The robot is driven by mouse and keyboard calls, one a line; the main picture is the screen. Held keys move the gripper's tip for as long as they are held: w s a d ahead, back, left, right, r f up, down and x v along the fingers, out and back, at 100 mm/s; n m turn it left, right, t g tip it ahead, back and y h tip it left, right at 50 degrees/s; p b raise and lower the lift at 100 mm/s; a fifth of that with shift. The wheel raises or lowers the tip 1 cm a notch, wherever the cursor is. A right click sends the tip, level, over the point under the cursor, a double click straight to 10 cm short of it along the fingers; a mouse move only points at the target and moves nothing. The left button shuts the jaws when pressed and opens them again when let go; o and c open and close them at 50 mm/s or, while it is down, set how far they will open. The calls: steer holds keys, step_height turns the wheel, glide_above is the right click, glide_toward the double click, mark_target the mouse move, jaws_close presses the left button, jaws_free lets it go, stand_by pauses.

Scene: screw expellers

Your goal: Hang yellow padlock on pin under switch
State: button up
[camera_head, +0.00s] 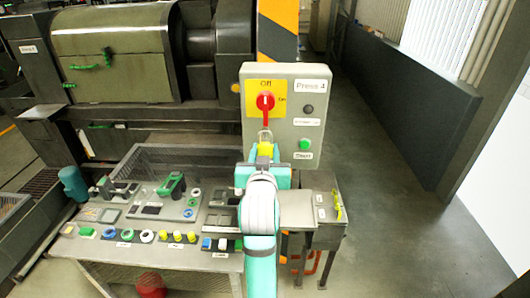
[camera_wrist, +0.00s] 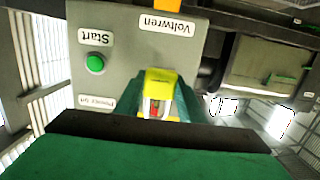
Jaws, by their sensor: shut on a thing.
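The yellow padlock (camera_head: 265,149) is held upright at the tip of my gripper (camera_head: 265,156), with its grey shackle upward. It stands in front of the grey switch box (camera_head: 285,87), just below the red switch (camera_head: 265,101) on its yellow plate. The pin under the switch is hidden or too small to make out, and I cannot tell whether the shackle is around it. In the wrist view the padlock (camera_wrist: 158,80) sits between the green fingers, against an upside-down view of the box. My gripper is shut on the padlock.
A green start button (camera_head: 305,144) is right of the padlock on the box. Below, a workbench (camera_head: 190,262) holds several coloured rings, padlocks and tools. A small side table (camera_head: 327,235) stands at right. A large press (camera_head: 115,60) is behind; the floor at right is clear.

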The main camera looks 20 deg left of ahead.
steer(key=shift+x, duration=1)
steer(key=shift+w+r, duration=0.25)
steer(key=shift+a+r, duration=0.1)
stand_by(0.3)
